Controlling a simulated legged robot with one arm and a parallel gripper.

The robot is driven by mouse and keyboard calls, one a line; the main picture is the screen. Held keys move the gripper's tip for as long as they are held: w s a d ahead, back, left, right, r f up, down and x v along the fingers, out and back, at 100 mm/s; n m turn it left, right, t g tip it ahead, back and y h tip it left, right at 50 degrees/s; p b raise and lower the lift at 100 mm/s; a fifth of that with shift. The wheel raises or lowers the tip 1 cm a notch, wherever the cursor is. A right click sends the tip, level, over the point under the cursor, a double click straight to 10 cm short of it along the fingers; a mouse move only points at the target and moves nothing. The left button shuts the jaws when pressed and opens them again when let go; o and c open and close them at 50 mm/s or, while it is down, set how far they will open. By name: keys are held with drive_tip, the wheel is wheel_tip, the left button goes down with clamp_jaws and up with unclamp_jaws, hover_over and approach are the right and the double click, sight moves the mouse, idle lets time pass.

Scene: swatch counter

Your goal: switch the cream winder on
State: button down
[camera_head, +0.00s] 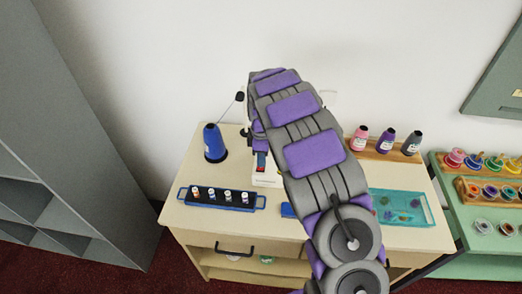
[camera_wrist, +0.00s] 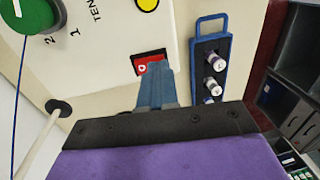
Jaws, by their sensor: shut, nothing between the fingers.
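The cream winder (camera_wrist: 100,75) fills the upper left of the wrist view, with a green dial (camera_wrist: 25,12), tension lettering and a yellow round part (camera_wrist: 148,4). Its red rocker switch (camera_wrist: 142,65) has a small white mark and a dark frame. My gripper (camera_wrist: 154,68) is shut and empty. Its blue fingertips overlap the switch's lower right part; I cannot tell whether they touch. In the head view, the winder (camera_head: 266,181) is mostly hidden behind my arm.
A blue cone (camera_head: 213,143) is at the back left.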

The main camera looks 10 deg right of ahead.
drive_tip(key=shift+a+f, duration=0.1)
drive_tip(key=shift+f, duration=0.5)
drive_tip(key=shift+s+a, duration=0.1)
drive_tip(key=shift+a, duration=0.1)
drive_tip(key=shift+f, duration=0.1)
drive_tip(key=shift+d, duration=0.1)
drive_tip(key=shift+w+d+p, duration=0.25)
drive_tip(key=shift+w+p, duration=0.1)
drive_tip(key=shift+w, duration=0.45)
drive_tip(key=shift+r, duration=0.2)
